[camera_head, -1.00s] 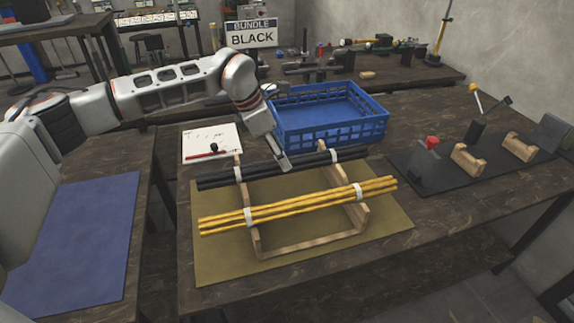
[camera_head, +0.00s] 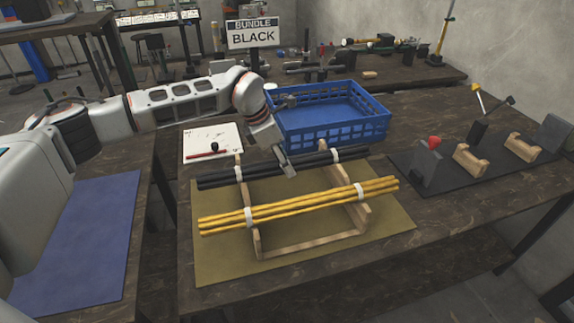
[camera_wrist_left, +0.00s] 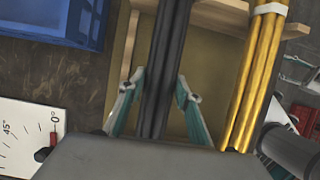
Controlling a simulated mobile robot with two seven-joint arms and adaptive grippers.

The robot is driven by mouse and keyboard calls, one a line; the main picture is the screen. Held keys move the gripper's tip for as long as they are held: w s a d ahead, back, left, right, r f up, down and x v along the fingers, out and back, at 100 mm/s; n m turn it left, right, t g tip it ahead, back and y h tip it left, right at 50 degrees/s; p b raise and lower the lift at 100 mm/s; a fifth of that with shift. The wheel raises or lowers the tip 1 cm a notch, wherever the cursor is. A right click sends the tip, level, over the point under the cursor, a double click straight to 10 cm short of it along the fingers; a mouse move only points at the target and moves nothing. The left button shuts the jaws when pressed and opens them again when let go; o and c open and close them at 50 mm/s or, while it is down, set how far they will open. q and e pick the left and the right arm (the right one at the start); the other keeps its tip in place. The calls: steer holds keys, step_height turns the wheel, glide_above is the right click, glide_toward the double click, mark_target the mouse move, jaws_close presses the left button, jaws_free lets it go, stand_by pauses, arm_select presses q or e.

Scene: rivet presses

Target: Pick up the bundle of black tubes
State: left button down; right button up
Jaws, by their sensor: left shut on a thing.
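The bundle of black tubes (camera_head: 221,176) lies across the back of a wooden rack (camera_head: 256,238), tied with white bands. My left gripper (camera_head: 287,165) reaches down to the middle of this bundle from behind. In the left wrist view its two green-lined fingers (camera_wrist_left: 158,110) stand on both sides of the black tubes (camera_wrist_left: 170,45) and are shut on them. The bundle still rests on the rack. A bundle of yellow tubes (camera_head: 290,206) lies on the rack in front; it also shows in the left wrist view (camera_wrist_left: 258,75).
A blue crate (camera_head: 325,137) stands just behind the rack. A sign reading "BUNDLE BLACK" (camera_head: 252,34) stands at the back. A dark mat with presses (camera_head: 427,160) is on the right.

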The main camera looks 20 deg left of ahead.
arm_select(q)
steer(key=shift+w+r, duration=0.1)
steer(key=shift+r, duration=0.15)
